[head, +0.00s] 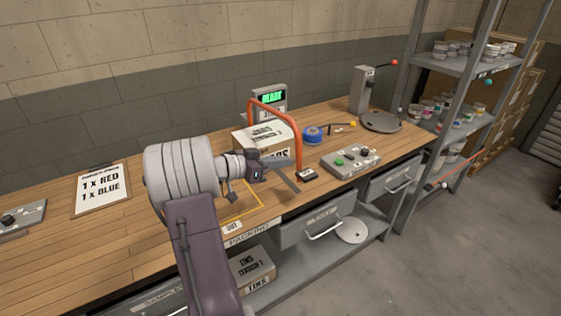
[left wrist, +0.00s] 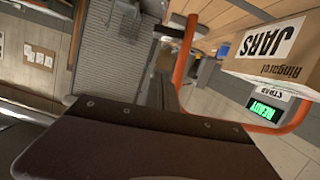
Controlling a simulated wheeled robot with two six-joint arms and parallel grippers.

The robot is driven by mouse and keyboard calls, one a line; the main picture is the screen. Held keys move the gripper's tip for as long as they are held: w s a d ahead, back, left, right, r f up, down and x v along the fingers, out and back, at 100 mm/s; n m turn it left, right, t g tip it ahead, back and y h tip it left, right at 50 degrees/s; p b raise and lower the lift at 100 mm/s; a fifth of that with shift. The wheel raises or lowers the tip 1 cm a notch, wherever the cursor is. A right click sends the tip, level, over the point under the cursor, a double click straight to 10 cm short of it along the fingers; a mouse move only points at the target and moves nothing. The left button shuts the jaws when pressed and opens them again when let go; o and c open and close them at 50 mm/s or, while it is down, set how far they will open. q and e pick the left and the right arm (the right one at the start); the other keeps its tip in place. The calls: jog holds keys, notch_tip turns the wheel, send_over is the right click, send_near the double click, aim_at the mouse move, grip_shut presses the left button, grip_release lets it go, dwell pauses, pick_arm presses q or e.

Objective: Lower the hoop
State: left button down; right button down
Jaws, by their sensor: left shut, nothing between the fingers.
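The orange hoop (head: 297,135) stands raised as an arch over the packing spot on the bench. One leg comes down near the bench's front edge beside a small black and white base (head: 308,174). A cardboard box (head: 250,136) marked JARS sits by the hoop. My left gripper (head: 289,180) is shut and empty, low in front of the box and close to the hoop's near leg. I cannot tell whether it touches. In the left wrist view the hoop (left wrist: 184,50) runs close past the fingers, with the box (left wrist: 270,50) to the right. My right gripper is not in view.
A strap machine with a lit green READY screen (head: 272,98) stands behind the box. A button panel (head: 350,160), blue tape roll (head: 312,134) and grey press (head: 363,92) are to the right. An order sheet (head: 101,189) lies left. Open bench lies between.

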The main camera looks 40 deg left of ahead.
pick_arm(q)
jog(key=p, duration=0.1)
send_over(299, 176)
jog(key=f, duration=0.1)
jog(key=shift+f, duration=2.25)
jog(key=shift+d, duration=0.1)
